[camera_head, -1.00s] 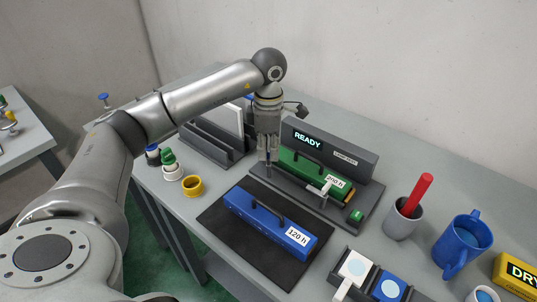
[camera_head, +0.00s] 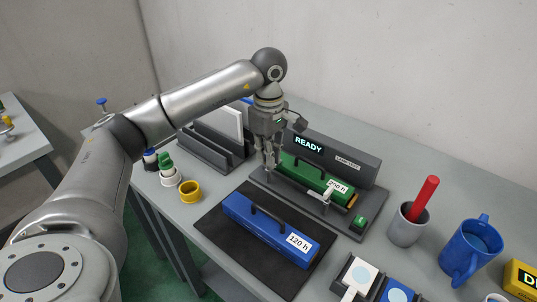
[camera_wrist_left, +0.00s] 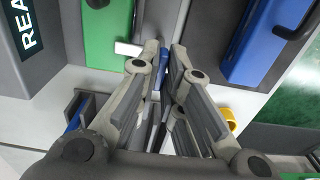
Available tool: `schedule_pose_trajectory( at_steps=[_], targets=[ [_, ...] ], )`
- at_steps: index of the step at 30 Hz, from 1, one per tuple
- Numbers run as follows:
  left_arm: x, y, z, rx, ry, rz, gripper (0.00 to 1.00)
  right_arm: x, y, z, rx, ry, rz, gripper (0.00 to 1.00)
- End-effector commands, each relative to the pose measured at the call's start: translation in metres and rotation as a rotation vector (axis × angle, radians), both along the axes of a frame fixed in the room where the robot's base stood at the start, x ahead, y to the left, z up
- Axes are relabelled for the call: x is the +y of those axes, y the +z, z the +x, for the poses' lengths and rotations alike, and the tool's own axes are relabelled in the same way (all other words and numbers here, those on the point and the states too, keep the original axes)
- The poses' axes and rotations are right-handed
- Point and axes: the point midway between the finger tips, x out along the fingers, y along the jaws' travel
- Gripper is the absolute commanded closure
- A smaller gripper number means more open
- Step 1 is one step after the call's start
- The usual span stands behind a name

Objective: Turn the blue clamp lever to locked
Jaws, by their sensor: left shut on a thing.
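The blue clamp lever (camera_wrist_left: 164,57) shows in the left wrist view, between the fingertips of my left gripper (camera_wrist_left: 165,50). My left gripper (camera_head: 271,163) points down at the left end of the grey machine base (camera_head: 300,201). It is shut on the lever; in the head view the fingers hide the lever. A green cartridge (camera_head: 301,170) lies in the machine, and it also shows in the left wrist view (camera_wrist_left: 98,30). The machine display (camera_head: 308,145) reads READY. My right gripper is not in view.
A blue cartridge (camera_head: 262,228) labelled 120 h lies on a black mat (camera_head: 225,236) in front. A yellow ring (camera_head: 190,191), white and green pieces, and a grey rack (camera_head: 207,152) are on the left. A grey cup (camera_head: 403,226) and blue mug (camera_head: 470,249) stand right.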

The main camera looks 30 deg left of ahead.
Motion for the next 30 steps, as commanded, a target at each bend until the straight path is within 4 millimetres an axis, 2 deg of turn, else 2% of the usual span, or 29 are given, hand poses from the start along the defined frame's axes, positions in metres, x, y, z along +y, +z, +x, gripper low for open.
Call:
schedule_pose_trajectory(
  at_steps=[12,13,17,26,30],
  targets=[
    [-0.0001,0.0024,0.0012,-0.007,-0.008,-0.002,1.00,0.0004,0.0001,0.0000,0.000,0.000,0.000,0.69],
    [-0.0002,0.0024,0.0012,-0.007,-0.008,-0.002,0.88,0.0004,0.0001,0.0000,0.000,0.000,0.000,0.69],
    [-0.0002,0.0019,0.0009,-0.005,-0.007,-0.001,0.71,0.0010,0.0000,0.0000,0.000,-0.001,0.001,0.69],
    [-0.0001,0.0010,0.0003,-0.002,-0.006,0.000,0.71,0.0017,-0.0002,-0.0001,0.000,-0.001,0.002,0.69],
    [-0.0001,0.0094,0.0008,-0.003,-0.006,0.000,0.71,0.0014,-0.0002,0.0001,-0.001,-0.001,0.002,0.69]
  ],
)
